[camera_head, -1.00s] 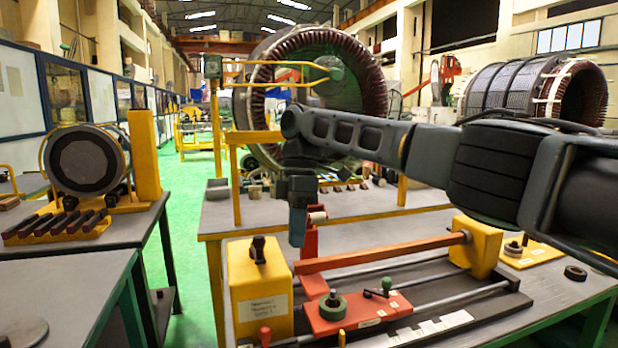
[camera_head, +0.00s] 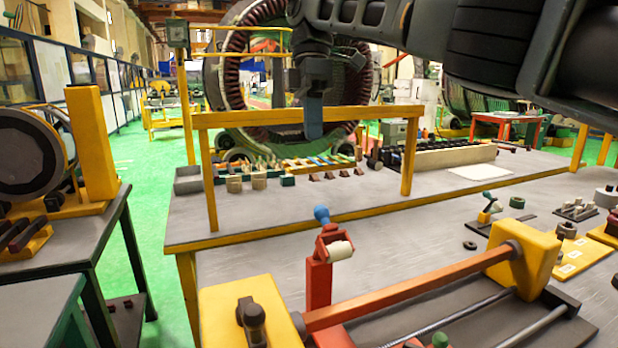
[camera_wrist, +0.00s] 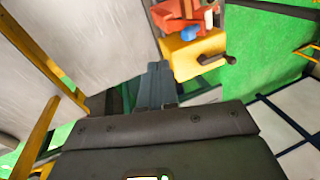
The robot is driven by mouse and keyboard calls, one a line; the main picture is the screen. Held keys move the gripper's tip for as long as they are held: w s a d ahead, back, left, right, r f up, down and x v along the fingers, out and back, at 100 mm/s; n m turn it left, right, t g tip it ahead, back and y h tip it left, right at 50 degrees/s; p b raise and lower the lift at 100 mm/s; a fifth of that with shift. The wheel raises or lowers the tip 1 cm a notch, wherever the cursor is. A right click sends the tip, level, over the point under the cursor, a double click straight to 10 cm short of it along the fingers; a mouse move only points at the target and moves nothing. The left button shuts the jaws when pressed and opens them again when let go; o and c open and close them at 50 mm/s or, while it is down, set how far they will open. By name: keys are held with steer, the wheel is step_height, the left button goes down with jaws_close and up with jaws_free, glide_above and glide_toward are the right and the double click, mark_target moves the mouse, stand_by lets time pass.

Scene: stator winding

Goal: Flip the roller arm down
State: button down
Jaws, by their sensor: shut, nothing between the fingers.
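The roller arm is a red bracket (camera_head: 331,240) with a cream roller (camera_head: 340,251) and a blue knob (camera_head: 321,214). It stands up at the top of a red post (camera_head: 319,284) on the winding machine, with the knob uppermost. My gripper (camera_head: 313,134) is above the blue knob, clear of it, with its fingers shut and pointing down. In the wrist view my shut fingers (camera_wrist: 158,75) point towards the machine. The blue knob (camera_wrist: 186,42) shows just beyond the fingertips, beside the yellow block (camera_wrist: 197,60).
The machine's red bar (camera_head: 410,287) runs from the near yellow block (camera_head: 230,310) to a second yellow block (camera_head: 527,258). A yellow frame (camera_head: 250,118) stands on the grey table behind. Small parts lie at the right. The tabletop around the post is clear.

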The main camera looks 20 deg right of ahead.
steer(key=shift+w+d+r, duration=0.15)
steer(key=shift+w+r, duration=0.1)
steer(key=s+a+f+b, duration=0.1)
steer(key=s+f+b, duration=0.2)
steer(key=s+f, duration=0.3)
steer(key=shift+w+b+x, duration=0.35)
steer(key=shift+w+x, duration=0.05)
steer(key=shift+x, duration=2)
steer(key=shift+a+f, duration=0.1)
steer(key=shift+a, duration=0.05)
